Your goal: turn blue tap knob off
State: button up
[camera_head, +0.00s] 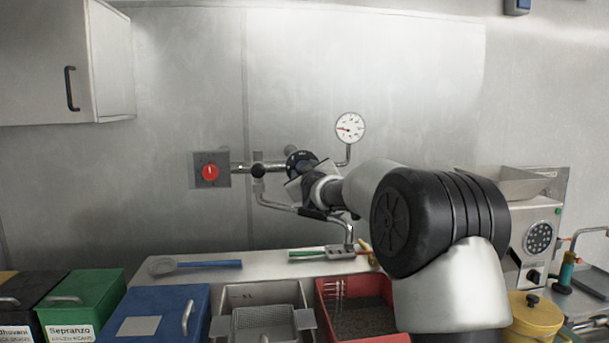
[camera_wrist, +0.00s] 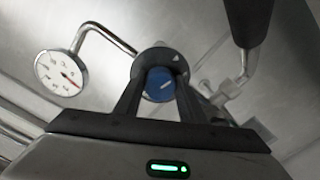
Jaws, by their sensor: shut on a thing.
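The blue tap knob (camera_wrist: 160,84) sits in the middle of the wrist view, between my two fingers, with a dark round collar around it. A pale line marks its face. My gripper (camera_wrist: 158,92) is shut on the knob, one finger on each side. In the head view my gripper (camera_head: 300,172) reaches the wall pipework from the right. The knob's dark collar (camera_head: 296,158) shows there, while its blue face is mostly hidden by my gripper.
A pressure gauge (camera_head: 350,128) stands on a pipe right of the knob. A red knob (camera_head: 210,172) is on a wall plate to the left. A blue-handled strainer (camera_head: 210,264) lies on the counter. A blue bin (camera_head: 165,315) and a red bin (camera_head: 358,310) stand below.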

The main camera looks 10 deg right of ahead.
jog(key=m+b, duration=0.2)
jog(key=m, duration=0.2)
jog(key=shift+f+m+b, duration=0.15)
jog(key=shift+m+b, duration=0.15)
jog(key=shift+b, duration=0.1)
jog(key=m+b, duration=0.1)
jog(key=m, duration=0.2)
jog(key=shift+m+b, duration=0.3)
jog(key=shift+b, duration=0.1)
jog(key=m+b, duration=0.1)
jog(key=m, duration=0.3)
jog(key=shift+b, duration=0.35)
jog(key=m+b, duration=0.1)
jog(key=m, duration=0.4)
jog(key=m+b, duration=0.1)
jog(key=m, duration=0.3)
jog(key=shift+m, duration=0.3)
jog(key=m, duration=0.3)
jog(key=shift+m, duration=0.3)
jog(key=m+b, duration=0.1)
jog(key=m, duration=0.2)
jog(key=shift+m, duration=2.2)
